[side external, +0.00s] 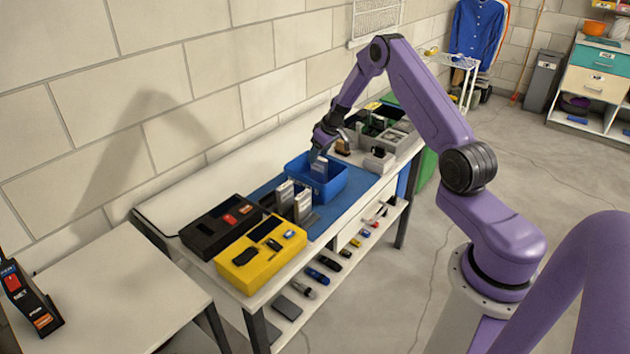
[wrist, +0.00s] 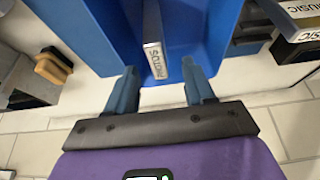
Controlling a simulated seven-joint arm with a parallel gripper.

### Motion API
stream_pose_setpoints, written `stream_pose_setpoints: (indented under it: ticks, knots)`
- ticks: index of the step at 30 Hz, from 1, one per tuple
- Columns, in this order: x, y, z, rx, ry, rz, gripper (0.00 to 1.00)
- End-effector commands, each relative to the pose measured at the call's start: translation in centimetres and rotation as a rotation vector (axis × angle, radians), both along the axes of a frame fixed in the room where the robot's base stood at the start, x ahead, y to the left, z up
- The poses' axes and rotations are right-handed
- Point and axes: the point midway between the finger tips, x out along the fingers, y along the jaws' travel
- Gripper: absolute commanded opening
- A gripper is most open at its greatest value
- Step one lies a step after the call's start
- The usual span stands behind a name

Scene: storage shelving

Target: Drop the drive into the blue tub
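The blue tub (side external: 327,187) stands on a blue mat on the workbench. In the wrist view its blue walls (wrist: 215,30) fill the top middle. A silver drive with a white label reading "PHOTOS" (wrist: 155,60) is inside the tub; it also shows upright in the side view (side external: 318,166). My gripper (side external: 317,156) is over the tub, pointing down. In the wrist view its two blue fingers are wide apart (wrist: 159,68), one on each side of the drive, with gaps between. The drive's lower part is hidden by the tub wall.
Two upright drives (side external: 293,200) stand on the mat beside the tub; one label reads "MUSIC" (wrist: 312,33). A yellow case (side external: 262,254) and a black case (side external: 222,226) lie at the near end. Grey bins (side external: 395,143) with parts stand beyond the tub.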

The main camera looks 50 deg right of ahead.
Motion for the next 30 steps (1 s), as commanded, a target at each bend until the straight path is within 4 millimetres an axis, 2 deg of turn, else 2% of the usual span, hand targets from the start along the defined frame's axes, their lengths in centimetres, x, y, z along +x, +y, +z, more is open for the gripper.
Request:
stream_pose_setpoints:
  ticks: [7, 11, 30]
  knots:
    - [-0.1, 0.0, 0.1, 0.001, 0.002, 0.0, 0.53]
    - [-0.4, 0.0, 1.1, 0.0, -0.001, 0.0, 0.53]
    - [-4.8, 0.0, 11.7, -0.002, -0.004, -0.001, 0.53]
